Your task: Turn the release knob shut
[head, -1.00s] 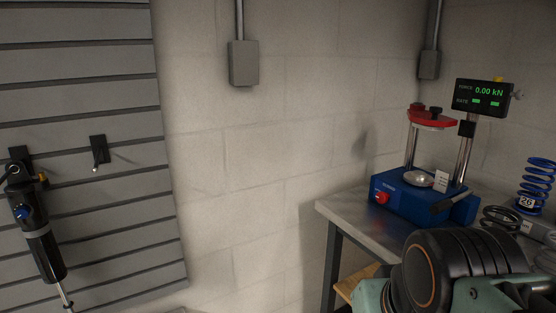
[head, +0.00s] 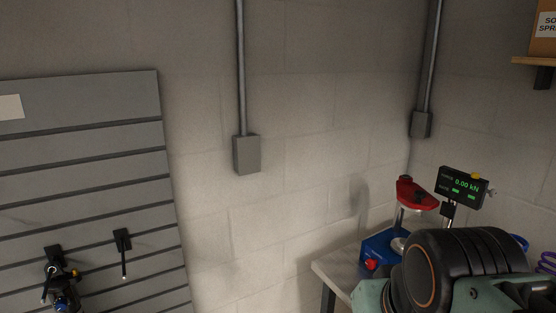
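The blue press-like machine (head: 377,251) stands on a bench at the lower right, with a red top plate (head: 415,194) above it. A red knob (head: 371,265) sits on the front of its blue base; whether this is the release knob, and how far it is turned, I cannot tell. A display (head: 462,186) beside the machine reads 0.00 kN. My own arm covers the right part of the base. My gripper's fingers are not in view.
The bench top (head: 335,272) shows at its left corner. A slatted wall panel (head: 80,180) with hooks and a hanging shock absorber (head: 62,298) is on the left. Grey wall boxes (head: 246,155) are on the wall. A shelf (head: 541,62) with a box is at the upper right.

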